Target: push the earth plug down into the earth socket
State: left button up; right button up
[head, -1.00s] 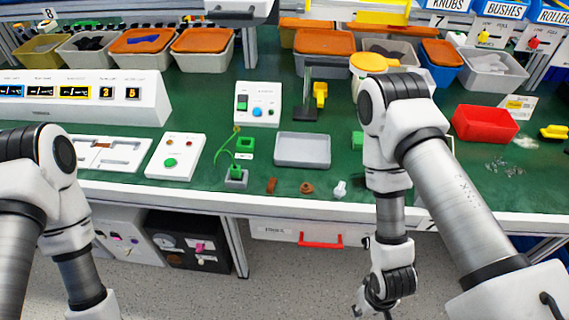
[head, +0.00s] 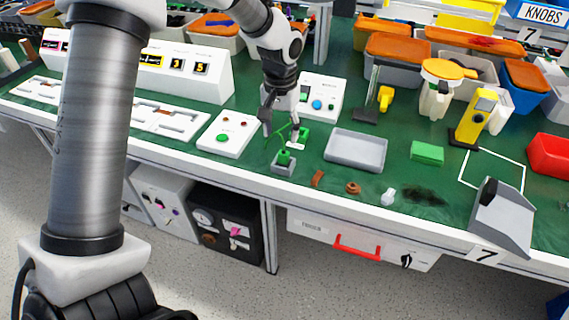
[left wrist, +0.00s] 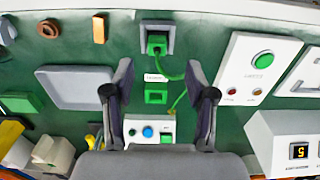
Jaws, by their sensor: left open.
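The green earth plug (head: 284,157) sits at the grey earth socket block (head: 283,169) near the bench's front edge, with a thin green cord looping from it. I cannot tell how deep it sits. The plug (left wrist: 157,45) and socket (left wrist: 171,31) also show at the top of the left wrist view. My left gripper (head: 281,118) is open and empty above the bench, behind the plug in the head view. In the left wrist view its fingers (left wrist: 161,93) are spread wide, with the plug beyond their tips. My right gripper is out of view.
A green block (left wrist: 156,97) and a small white label (left wrist: 155,78) lie close behind the socket. A white button box (head: 226,134) is left, a grey tray (head: 356,150) right. A brown piece (head: 318,179) and brown ring (head: 353,187) lie near the front edge.

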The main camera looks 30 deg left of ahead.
aim_at(284, 150)
pick_arm(q)
jog(key=f, duration=0.7)
jog(key=shift+w+d+f, duration=0.1)
jog(key=shift+w+f, duration=0.2)
jog(key=shift+w, duration=0.1)
grip_shut()
